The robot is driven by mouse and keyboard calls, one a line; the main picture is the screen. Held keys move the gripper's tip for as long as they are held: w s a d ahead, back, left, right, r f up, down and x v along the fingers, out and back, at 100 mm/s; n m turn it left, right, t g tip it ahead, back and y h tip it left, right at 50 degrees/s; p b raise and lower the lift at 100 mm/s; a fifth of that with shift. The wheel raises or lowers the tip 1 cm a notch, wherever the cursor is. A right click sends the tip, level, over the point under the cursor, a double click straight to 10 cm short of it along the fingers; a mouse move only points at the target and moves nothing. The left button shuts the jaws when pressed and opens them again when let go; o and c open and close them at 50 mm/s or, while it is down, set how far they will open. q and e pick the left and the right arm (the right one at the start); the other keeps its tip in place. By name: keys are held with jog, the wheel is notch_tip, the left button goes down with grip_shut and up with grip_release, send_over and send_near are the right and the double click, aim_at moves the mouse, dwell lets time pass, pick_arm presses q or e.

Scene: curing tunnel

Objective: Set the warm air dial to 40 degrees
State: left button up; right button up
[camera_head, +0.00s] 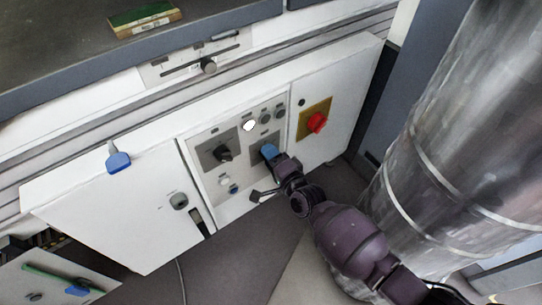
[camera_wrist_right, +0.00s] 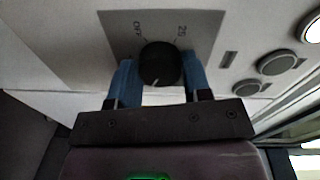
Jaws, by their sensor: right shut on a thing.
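The dial (camera_wrist_right: 160,64) is a round black knob on a grey plate (camera_wrist_right: 199,27) marked OFF and 25 in the right wrist view. A light pointer mark shows at its lower edge, turned towards my palm and away from those two marks. My right gripper (camera_wrist_right: 161,76) has one blue finger on each side of the knob and is shut on it. In the head view my right gripper (camera_head: 268,152) is at the control panel (camera_head: 210,184), and its fingers hide this dial. Other scale marks are hidden. My left gripper is not in view.
A second black dial (camera_head: 222,153) is left of my gripper. Round buttons (camera_head: 265,117) sit above, and a red switch (camera_head: 317,122) on a yellow plate is to the right. A large metal duct (camera_head: 450,150) stands close to my right arm.

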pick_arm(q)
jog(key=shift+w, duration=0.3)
pick_arm(e)
jog(key=shift+r+m, duration=0.1)
jog(key=shift+m, duration=0.5)
jog(key=o, duration=0.9)
pick_arm(q)
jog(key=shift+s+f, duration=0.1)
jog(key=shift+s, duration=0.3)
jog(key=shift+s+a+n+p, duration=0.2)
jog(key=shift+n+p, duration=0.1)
jog(key=shift+p, duration=0.6)
pick_arm(e)
jog(key=shift+v, duration=5.4)
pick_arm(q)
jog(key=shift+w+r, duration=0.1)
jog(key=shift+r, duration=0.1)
